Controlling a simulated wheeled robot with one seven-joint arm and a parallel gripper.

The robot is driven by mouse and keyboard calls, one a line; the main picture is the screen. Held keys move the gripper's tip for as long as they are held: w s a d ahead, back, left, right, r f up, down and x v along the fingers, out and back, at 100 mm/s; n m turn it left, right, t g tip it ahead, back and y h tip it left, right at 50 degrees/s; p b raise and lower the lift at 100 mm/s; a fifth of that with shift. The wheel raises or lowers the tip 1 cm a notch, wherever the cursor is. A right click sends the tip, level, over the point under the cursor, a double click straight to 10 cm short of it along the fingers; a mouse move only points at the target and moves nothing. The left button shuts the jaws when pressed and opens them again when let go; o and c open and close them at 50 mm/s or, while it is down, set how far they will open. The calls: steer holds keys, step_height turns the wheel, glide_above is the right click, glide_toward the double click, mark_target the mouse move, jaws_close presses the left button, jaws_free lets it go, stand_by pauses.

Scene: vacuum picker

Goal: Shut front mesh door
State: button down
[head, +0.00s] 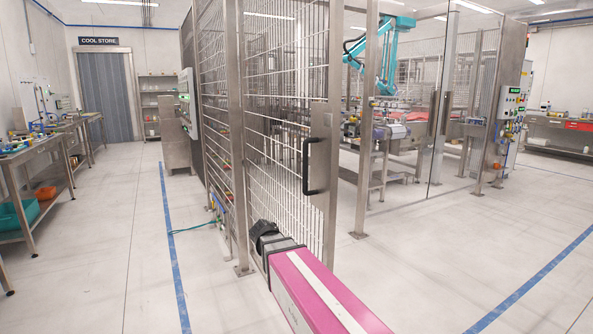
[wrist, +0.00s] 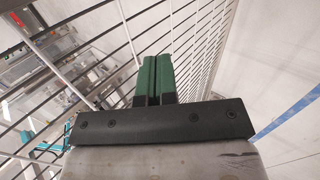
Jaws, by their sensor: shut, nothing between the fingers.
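The front mesh door (head: 285,130) is a tall steel frame with wire mesh. It appears to stand ajar, its handle-side edge apart from the steel post (head: 368,120) to its right. A black pull handle (head: 308,166) sits on a metal plate (head: 325,145) at that edge. My gripper (head: 262,229) is low, near the door's hinge-side bottom, left of and below the handle. In the wrist view, its green fingers (wrist: 154,76) are together and empty, in front of wire mesh (wrist: 125,30). Whether they touch the mesh is unclear.
A steel corner post (head: 235,140) stands left of the door. A teal robot arm (head: 385,55) and benches are inside the cage. A control box (head: 510,105) is at the right. The floor right of the door is clear, with a blue line (head: 530,284).

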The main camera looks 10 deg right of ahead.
steer(key=w+a+r+t+h, duration=0.1)
steer(key=w+a+r+h, duration=0.15)
steer(key=r, duration=0.55)
steer(key=w+a+r+t+h, duration=0.1)
steer(key=w+a+r+h, duration=0.2)
steer(key=r, duration=0.4)
steer(key=h, duration=0.4)
glide_toward(298, 170)
steer(key=s+a+r, duration=0.1)
steer(key=s+a, duration=0.4)
steer(key=s, duration=0.1)
steer(key=shift+m, duration=0.4)
steer(key=x, duration=1.3)
steer(key=shift+w+d+r, duration=0.15)
steer(key=shift+d+r, duration=0.2)
